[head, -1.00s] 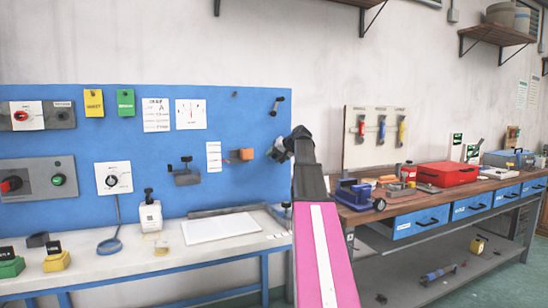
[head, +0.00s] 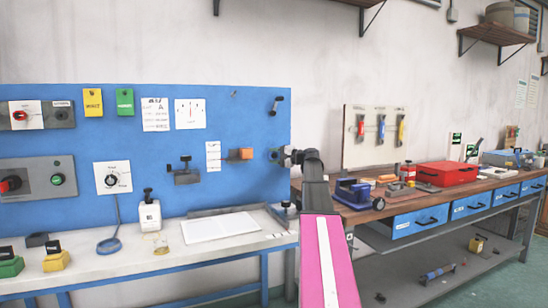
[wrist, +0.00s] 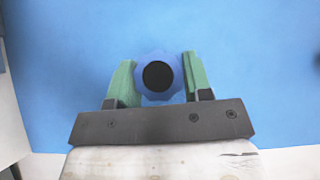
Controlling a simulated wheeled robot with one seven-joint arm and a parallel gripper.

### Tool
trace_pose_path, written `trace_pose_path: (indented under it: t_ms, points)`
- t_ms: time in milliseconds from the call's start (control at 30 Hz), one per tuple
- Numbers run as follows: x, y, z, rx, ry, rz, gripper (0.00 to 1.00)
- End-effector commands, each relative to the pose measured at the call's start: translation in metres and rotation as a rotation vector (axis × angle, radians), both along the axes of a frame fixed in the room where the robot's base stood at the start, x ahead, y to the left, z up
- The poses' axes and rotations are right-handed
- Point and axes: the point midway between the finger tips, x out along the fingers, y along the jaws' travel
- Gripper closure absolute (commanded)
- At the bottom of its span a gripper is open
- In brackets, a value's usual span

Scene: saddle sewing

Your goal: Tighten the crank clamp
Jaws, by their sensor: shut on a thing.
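In the wrist view a blue faceted knob (wrist: 158,74) with a dark round centre sits between the two green fingers of my gripper (wrist: 160,80), which touch its sides. In the head view my gripper (head: 281,155) is at the right edge of the blue panel (head: 225,115), and my wrist hides most of what it holds. A black crank-like handle (head: 277,105) is on the panel just above it. A dark clamp-like fitting (head: 186,174) with upright posts is farther left. I cannot tell which fitting is the crank clamp.
An orange block on a dark mount (head: 241,154) is left of my gripper. A white bench (head: 160,258) runs below the panel. A wooden workbench (head: 370,212) with a blue vise (head: 352,193) and a red box (head: 447,173) stands at right.

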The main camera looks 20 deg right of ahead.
Motion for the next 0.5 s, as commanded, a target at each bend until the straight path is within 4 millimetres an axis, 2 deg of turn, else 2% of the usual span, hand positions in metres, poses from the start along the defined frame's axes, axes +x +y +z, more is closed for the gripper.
trace_pose_path:
  t_ms: [200, 500]
  points:
    - [-0.0006, 0.0002, -0.0021, 0.135, 0.007, -0.001, 0.78]
    - [-0.0005, 0.0, -0.0018, 0.226, 0.009, -0.002, 0.78]
